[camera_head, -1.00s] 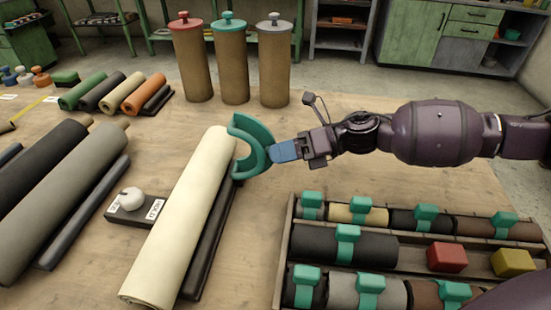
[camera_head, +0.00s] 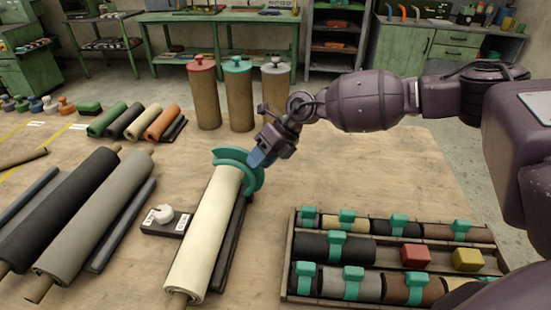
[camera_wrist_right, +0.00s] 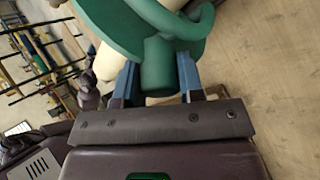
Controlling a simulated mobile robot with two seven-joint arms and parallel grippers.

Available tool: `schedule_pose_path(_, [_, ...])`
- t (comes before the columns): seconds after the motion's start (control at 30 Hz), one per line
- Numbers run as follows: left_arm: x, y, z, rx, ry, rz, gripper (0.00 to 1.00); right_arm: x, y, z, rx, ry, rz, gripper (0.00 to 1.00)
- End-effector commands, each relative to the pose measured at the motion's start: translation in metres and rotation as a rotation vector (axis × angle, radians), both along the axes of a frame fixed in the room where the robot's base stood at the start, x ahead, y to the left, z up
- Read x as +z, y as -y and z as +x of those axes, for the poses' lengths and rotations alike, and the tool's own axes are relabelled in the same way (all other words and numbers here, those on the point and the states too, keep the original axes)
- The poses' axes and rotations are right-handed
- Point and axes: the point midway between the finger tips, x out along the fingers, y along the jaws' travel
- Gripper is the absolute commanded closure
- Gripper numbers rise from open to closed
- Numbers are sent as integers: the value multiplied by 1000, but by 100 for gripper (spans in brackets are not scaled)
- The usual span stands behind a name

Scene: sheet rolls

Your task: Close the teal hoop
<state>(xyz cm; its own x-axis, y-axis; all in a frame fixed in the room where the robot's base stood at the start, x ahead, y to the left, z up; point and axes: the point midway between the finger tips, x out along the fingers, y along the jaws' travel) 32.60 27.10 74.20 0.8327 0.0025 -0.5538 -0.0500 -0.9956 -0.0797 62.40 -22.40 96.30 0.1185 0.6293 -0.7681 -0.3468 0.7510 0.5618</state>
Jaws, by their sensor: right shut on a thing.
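The teal hoop (camera_head: 256,180) is at the far end of the cream roll (camera_head: 208,235), with two curved bands showing over and beside that end. Whether its ends meet is hidden. My right gripper (camera_head: 262,158) reaches it from behind and to the right. In the right wrist view, the blue fingers of my right gripper (camera_wrist_right: 160,80) are shut on a rounded teal tab of the hoop (camera_wrist_right: 120,25). Part of the cream roll (camera_wrist_right: 108,62) shows behind the hoop there. My left gripper is not in view.
A dark bar (camera_head: 232,240) lies along the cream roll's right side. A divided tray (camera_head: 284,262) with teal-clipped rolls stands at right. A small stand with a white knob (camera_head: 162,215), a grey roll (camera_head: 105,215) and a black roll (camera_head: 70,205) lie left. Lidded cylinders (camera_head: 238,100) stand behind.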

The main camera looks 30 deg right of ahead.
Motion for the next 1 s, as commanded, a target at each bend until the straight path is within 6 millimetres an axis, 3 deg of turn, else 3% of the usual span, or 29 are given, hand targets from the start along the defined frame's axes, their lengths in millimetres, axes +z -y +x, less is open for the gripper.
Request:
schedule_pose_path(0.03, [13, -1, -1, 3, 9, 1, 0, 16, -7, 5, 4, -9, -34, 100])
schedule_pose_path(0.2, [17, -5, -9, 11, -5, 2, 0, 17, -23, 15, 2, -104, -168, 100])
schedule_pose_path(0.53, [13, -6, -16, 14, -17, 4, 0, 7, -53, 36, 0, -285, -427, 100])
schedule_pose_path(0.77, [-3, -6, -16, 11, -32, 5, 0, -3, -71, 48, 1, -395, -583, 100])
schedule_pose_path(1.0, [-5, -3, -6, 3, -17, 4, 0, -10, -83, 55, 0, -475, -698, 100])
